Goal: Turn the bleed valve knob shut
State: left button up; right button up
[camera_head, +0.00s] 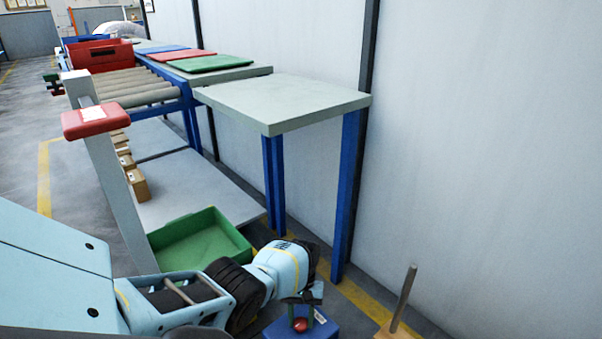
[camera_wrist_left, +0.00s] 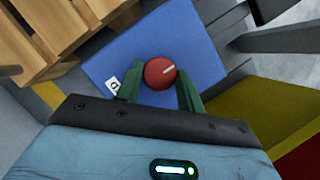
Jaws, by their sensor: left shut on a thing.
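The red round knob (camera_wrist_left: 158,73) sits on the flat blue face of a box (camera_wrist_left: 203,62) in the left wrist view. A short white line on the knob points to the upper right. A small white label (camera_wrist_left: 113,87) with a dark mark is beside it. In the head view the knob (camera_head: 300,325) shows low in the picture on the blue box (camera_head: 326,329). My left gripper (camera_wrist_left: 161,76) has its green fingers on either side of the knob, shut on it. It also shows from above in the head view (camera_head: 301,314). My right gripper is not in view.
A green bin (camera_head: 205,243) is left of my left wrist. A grey table (camera_head: 285,97) with blue legs stands behind, near the wall. A wooden piece with an upright rod (camera_head: 404,298) is at the lower right. Wooden slats (camera_wrist_left: 60,30) lie beside the blue box.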

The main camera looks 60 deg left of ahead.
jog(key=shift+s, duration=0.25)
pick_arm(q)
jog(key=o, duration=1)
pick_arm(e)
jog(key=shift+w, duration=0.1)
pick_arm(q)
jog(key=shift+w+a+r, duration=0.15)
jog(key=shift+w+r, duration=0.05)
jog(key=shift+r, duration=0.35)
jog(key=p+v, duration=0.2)
jog(key=v, duration=0.4)
jog(key=shift+a+r, duration=0.1)
jog(key=shift+r, duration=0.25)
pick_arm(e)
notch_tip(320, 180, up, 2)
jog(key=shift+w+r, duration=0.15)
